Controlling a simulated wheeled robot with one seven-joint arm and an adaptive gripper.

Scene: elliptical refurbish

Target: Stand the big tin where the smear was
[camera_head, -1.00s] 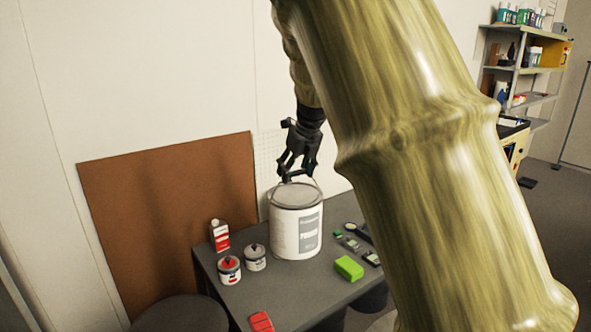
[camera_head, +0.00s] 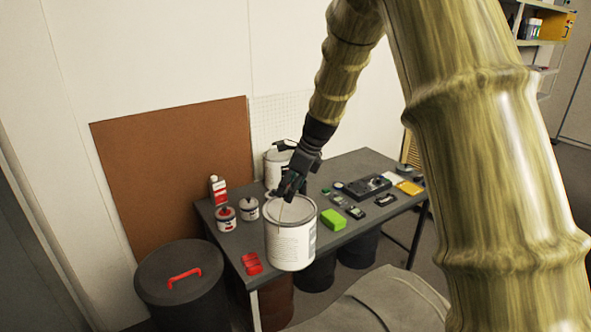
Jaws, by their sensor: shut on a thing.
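The big tin (camera_head: 290,238), white with a grey rim and a label, hangs upright from its thin wire handle. My gripper (camera_head: 289,190) is shut on that handle just above the lid. The tin is in front of the dark table (camera_head: 362,240), covering part of its front edge. It looks clear of the tabletop, but its exact height is hard to tell. I see no smear on the visible part of the tabletop.
A second large tin (camera_head: 276,168) stands at the back, partly behind my gripper. Small tins (camera_head: 226,218), a red-and-white bottle (camera_head: 218,190), a red block (camera_head: 251,263), a green sponge (camera_head: 333,219) and several devices occupy the table. A lidded bin (camera_head: 180,283) stands at left.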

